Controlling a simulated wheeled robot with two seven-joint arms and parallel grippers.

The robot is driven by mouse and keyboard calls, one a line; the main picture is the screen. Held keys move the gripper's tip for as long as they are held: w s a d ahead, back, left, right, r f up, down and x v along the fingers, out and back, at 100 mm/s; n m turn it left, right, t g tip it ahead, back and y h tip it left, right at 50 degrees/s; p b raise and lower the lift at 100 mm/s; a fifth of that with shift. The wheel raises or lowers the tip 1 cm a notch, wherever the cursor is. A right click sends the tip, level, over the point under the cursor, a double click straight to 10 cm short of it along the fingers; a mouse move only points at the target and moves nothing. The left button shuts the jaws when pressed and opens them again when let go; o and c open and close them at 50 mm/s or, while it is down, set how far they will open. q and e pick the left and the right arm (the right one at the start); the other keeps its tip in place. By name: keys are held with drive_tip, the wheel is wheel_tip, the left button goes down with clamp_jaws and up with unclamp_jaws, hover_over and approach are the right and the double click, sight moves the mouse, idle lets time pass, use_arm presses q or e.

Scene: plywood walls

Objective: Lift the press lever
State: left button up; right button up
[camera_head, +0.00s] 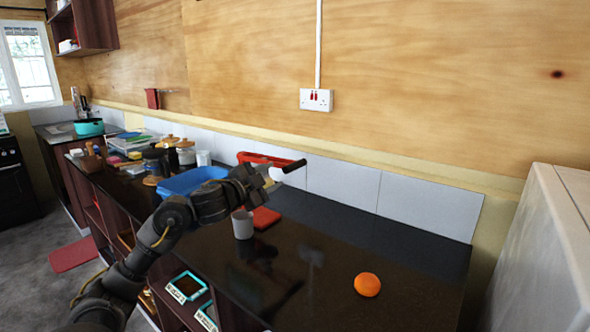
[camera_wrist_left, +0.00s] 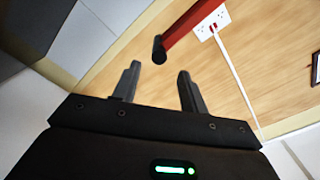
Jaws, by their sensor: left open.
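The press shows in the head view as a red lever (camera_head: 262,158) with a black tip (camera_head: 294,166) and a red base (camera_head: 264,217) lower down on the dark counter. My left arm and gripper hide much of the press between them. My left gripper (camera_head: 271,177) is open and empty, close to the lever's black-tipped end. In the left wrist view, the red lever (camera_wrist_left: 192,24) comes in from the upper right. Its black tip (camera_wrist_left: 159,49) appears between the two open fingertips (camera_wrist_left: 159,71) in the picture, apparently just beyond them. I see no contact. My right gripper is not in view.
A grey cup (camera_head: 242,224) stands by the press base. An orange (camera_head: 367,284) lies on the dark counter (camera_head: 330,260), with clear surface around it. A blue tub (camera_head: 190,181) and several jars stand left of the press. A white appliance (camera_head: 545,260) bounds the right side.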

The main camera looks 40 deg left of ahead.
sight(292, 168)
use_arm(q)
drive_tip(key=w, duration=0.8)
drive_tip(key=shift+w+a+f+b, duration=0.15)
drive_tip(key=shift+w+b, duration=0.1)
drive_tip(key=shift+b, duration=0.15)
drive_tip(key=shift+w, duration=0.75)
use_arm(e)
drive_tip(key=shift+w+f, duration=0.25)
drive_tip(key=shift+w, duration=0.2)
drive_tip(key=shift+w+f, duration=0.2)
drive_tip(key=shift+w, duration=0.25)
use_arm(q)
clamp_jaws()
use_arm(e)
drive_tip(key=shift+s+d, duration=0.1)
